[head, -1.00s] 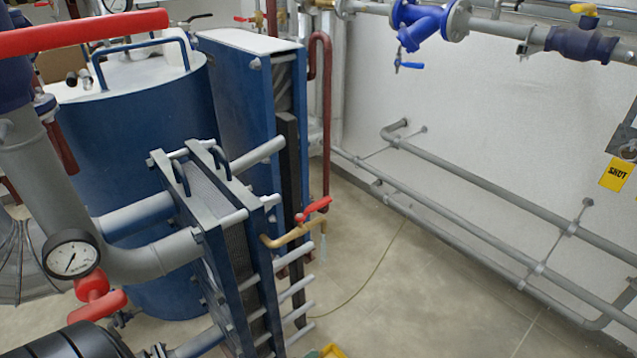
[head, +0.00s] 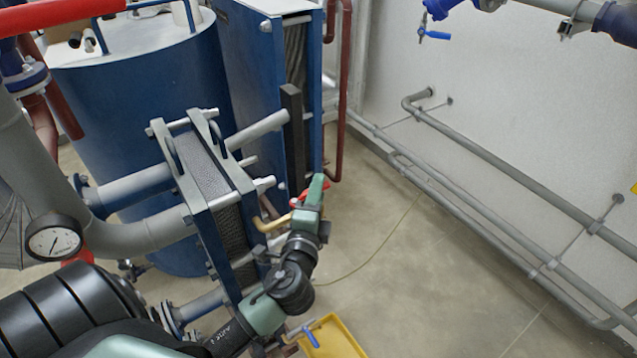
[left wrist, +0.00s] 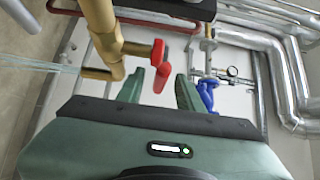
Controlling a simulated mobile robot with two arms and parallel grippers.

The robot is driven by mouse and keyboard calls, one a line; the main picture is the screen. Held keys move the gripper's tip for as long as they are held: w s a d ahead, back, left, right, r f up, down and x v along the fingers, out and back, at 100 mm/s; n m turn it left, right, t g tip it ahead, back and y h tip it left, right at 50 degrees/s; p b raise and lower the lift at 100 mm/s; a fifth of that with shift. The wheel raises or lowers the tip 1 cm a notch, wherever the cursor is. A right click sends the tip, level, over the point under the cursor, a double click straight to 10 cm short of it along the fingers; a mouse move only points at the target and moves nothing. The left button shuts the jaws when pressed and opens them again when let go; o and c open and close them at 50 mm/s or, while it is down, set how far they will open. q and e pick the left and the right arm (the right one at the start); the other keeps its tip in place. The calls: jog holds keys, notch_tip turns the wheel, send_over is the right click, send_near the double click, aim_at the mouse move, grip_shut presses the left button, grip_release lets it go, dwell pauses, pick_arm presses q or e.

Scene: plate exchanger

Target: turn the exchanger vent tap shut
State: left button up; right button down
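The vent tap has a brass body (head: 272,224) and a red lever handle (head: 297,203), on the near side of the plate exchanger (head: 222,190). In the head view my left gripper (head: 317,182) covers much of the handle. In the left wrist view the brass body (left wrist: 104,42) and red handle (left wrist: 159,62) are close ahead. Contact cannot be told. A thin clear stream (left wrist: 48,65) comes from the tap. My right gripper is not in view.
A yellow tray (head: 336,340) is on the floor below, with a blue-handled valve (head: 303,334) beside it. A pressure gauge (head: 53,240) and grey pipes stand left. Grey pipes (head: 510,185) run along the right wall.

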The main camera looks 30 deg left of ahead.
pick_arm(q)
jog(key=shift+x, duration=0.75)
grip_shut()
jog(key=shift+f, duration=0.1)
dwell(0.8)
